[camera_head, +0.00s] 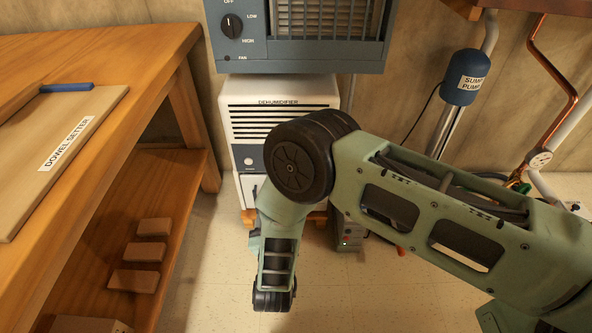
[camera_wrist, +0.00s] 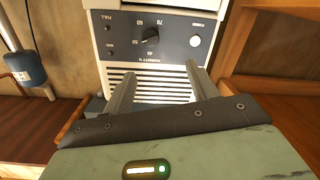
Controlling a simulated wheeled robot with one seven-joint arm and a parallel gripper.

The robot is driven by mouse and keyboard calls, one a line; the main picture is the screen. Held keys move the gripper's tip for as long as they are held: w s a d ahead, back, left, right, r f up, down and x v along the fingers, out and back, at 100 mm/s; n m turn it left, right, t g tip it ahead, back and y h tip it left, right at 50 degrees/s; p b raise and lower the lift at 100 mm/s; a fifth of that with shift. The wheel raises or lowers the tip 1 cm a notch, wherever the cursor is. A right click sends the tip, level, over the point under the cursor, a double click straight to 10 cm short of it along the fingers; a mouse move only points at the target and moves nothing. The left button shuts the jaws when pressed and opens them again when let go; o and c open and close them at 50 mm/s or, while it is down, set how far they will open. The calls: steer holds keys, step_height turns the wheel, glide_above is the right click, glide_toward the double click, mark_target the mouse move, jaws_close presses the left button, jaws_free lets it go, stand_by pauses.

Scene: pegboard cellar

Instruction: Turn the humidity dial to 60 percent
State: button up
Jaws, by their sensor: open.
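The dial shows between and beyond the fingertips, apparently untouched. The fingers are hidden in the head view.
The blue-grey unit (camera_head: 300,53) above has its own black knob (camera_head: 231,26). A wooden bench (camera_head: 185,90) is at left, with blocks on its lower shelf. A sump pump (camera_head: 467,77) and pipes are at right. Front floor is clear.

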steer(key=w+d+b, duration=0.2)
steer(key=w+b, duration=0.3)
steer(key=w, duration=1.1)
steer(key=shift+w+f+t+h, duration=0.15)
steer(key=shift+f+t+h, duration=0.15)
steer(key=shift+t, duration=0.1)
steer(key=shift+d, duration=0.1)
steer(key=c, duration=1)
